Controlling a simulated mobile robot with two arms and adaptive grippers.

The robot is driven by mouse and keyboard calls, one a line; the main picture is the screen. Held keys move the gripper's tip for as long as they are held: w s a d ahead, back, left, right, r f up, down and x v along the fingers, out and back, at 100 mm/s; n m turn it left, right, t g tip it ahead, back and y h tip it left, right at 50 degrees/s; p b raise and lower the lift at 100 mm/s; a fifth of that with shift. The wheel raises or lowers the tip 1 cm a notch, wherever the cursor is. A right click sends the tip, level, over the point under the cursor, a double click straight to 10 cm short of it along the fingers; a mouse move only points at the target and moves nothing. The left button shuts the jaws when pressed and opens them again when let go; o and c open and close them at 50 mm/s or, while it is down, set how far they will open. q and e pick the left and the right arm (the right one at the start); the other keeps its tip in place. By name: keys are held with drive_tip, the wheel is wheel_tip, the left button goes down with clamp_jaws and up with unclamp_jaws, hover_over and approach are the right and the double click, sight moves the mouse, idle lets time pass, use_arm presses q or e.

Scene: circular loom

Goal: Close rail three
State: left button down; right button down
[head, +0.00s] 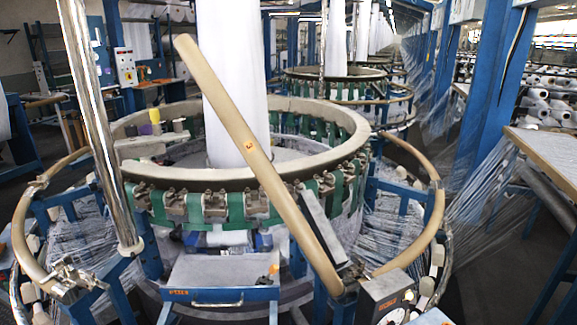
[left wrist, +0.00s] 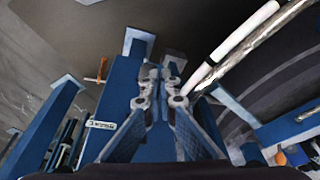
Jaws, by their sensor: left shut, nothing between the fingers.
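A long tan rail (head: 232,122) stands swung up in the head view. It slants from the upper left down to the lower right, across the front of the loom ring, and carries a small orange mark that I cannot read clearly. Its lower end is by the right-hand curved rail (head: 428,222), which lies level. Another curved rail (head: 30,248) lies level at the left. My left gripper (left wrist: 163,75) is shut and empty in the left wrist view. I cannot make it out in the head view. My right gripper is in neither view.
The loom ring (head: 330,112) with green straps fills the middle. A blue box (head: 220,276) stands in front of it. A shiny metal post (head: 95,125) rises at the left. Threads fan out at the right.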

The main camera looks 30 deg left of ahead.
use_arm(q)
drive_tip(key=w+a+r+t+y+p, duration=0.1)
drive_tip(key=w+a+r+t+y, duration=0.2)
drive_tip(key=w+r, duration=1)
drive_tip(key=w+a+r+t+y+p, duration=0.1)
drive_tip(key=w+a+r+t+y, duration=0.3)
drive_tip(key=w+r, duration=0.9)
wheel_tip(320, 180, up, 26)
drive_tip(key=n+g+y+p, duration=0.1)
drive_tip(key=n+y+p, duration=0.1)
drive_tip(key=y+p, duration=0.55)
hover_over(289, 195)
drive_tip(key=shift+w+d+y, duration=0.35)
drive_tip(key=shift+w, duration=0.05)
drive_tip(key=shift+s+a+f, duration=0.35)
drive_tip(key=shift+s+f, duration=0.1)
